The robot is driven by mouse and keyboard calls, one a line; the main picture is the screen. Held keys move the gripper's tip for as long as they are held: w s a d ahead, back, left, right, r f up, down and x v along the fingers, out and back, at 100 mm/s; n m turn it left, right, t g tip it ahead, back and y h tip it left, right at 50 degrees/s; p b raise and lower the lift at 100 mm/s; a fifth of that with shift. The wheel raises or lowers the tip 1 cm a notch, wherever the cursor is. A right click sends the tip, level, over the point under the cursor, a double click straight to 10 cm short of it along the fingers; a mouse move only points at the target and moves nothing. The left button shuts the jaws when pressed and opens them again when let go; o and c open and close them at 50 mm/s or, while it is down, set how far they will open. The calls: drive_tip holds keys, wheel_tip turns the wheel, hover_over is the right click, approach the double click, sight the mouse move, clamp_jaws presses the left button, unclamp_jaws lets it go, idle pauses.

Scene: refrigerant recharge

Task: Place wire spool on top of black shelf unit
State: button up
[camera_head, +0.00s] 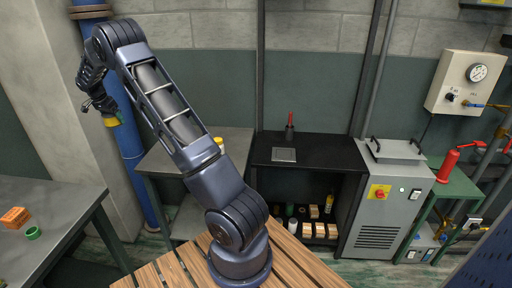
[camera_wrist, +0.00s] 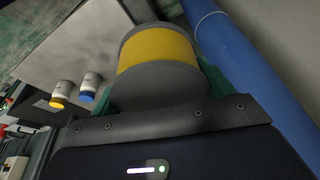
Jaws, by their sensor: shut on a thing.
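The wire spool (camera_wrist: 158,52), a yellow winding between dark grey flanges, fills the upper middle of the wrist view. My gripper (camera_head: 107,109) is shut on it, raised high at the left in the head view. There the spool (camera_head: 111,122) shows only as a small yellow patch below the jaws. The black shelf unit (camera_head: 335,153) stands against the wall at centre right, well to the right of my gripper. Its top holds a flat grey plate (camera_head: 284,155) and a red-handled tool (camera_head: 290,125); the right part of the top is bare.
A blue pipe (camera_head: 128,150) stands close to my gripper. A grey table (camera_head: 162,160) is left of the shelf, partly behind my arm. Two white bottles (camera_wrist: 88,86) show in the wrist view. A grey machine (camera_head: 384,205) adjoins the shelf's right side.

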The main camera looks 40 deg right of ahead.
drive_tip(key=s+d+f+m+g, duration=0.1)
drive_tip(key=s+d+m, duration=0.2)
drive_tip(key=d, duration=1.8)
drive_tip(key=s+d+m+g, duration=0.1)
drive_tip(key=s+d+m, duration=0.25)
drive_tip(key=d, duration=1.75)
drive_tip(key=s+d+f+m, duration=0.1)
drive_tip(key=s+d, duration=0.7)
drive_tip(key=d, duration=0.4)
drive_tip(key=s+d+m, duration=0.2)
drive_tip(key=s+d, duration=0.6)
drive_tip(key=d, duration=0.3)
drive_tip(key=m+g, duration=0.2)
drive_tip(key=m, duration=0.4)
hover_over(321, 153)
drive_tip(key=f, duration=0.2)
drive_tip(key=shift+y, duration=0.3)
drive_tip(key=f, duration=1.9)
drive_tip(key=shift+w+a+f, duration=0.2)
drive_tip(key=shift+w+a, duration=0.05)
drive_tip(key=shift+a, duration=0.1)
drive_tip(key=shift+f, duration=0.1)
